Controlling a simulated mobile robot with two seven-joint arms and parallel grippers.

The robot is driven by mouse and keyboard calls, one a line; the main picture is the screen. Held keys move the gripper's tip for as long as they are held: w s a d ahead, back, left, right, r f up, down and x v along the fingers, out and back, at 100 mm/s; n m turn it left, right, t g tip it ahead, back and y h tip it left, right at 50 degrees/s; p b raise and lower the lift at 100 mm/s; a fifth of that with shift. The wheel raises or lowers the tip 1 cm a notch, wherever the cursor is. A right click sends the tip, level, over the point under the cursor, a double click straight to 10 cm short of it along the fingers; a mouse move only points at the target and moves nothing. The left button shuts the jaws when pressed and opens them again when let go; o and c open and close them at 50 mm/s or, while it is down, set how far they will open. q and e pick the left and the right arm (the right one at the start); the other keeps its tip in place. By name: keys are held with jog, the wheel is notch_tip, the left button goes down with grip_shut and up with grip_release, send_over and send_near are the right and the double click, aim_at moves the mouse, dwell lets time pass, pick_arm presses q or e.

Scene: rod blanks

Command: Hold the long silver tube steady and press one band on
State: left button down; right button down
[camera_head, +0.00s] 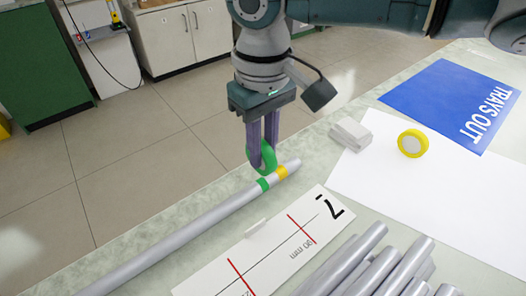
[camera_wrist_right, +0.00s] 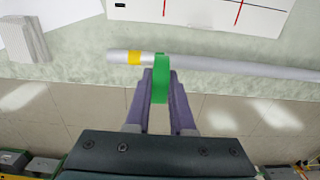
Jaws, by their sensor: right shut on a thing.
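The long silver tube (camera_head: 185,237) runs from the lower left to its end near the picture's middle, along the counter edge. It carries a yellow band (camera_head: 281,172) near that end and a green band (camera_head: 263,184) beside it. My right gripper (camera_head: 263,158) is shut on a green tape roll (camera_head: 266,150), just above the tube by the green band. In the right wrist view the roll (camera_wrist_right: 161,78) stands edge-on between the fingers and overlaps the tube (camera_wrist_right: 215,66); I cannot tell whether they touch. My left gripper is not in view.
A white card (camera_head: 262,262) with red marks lies beside the tube. Several shorter silver tubes (camera_head: 375,265) lie at the bottom. The floor drops away left of the counter.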

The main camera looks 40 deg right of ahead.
jog(key=shift+r, duration=1.9)
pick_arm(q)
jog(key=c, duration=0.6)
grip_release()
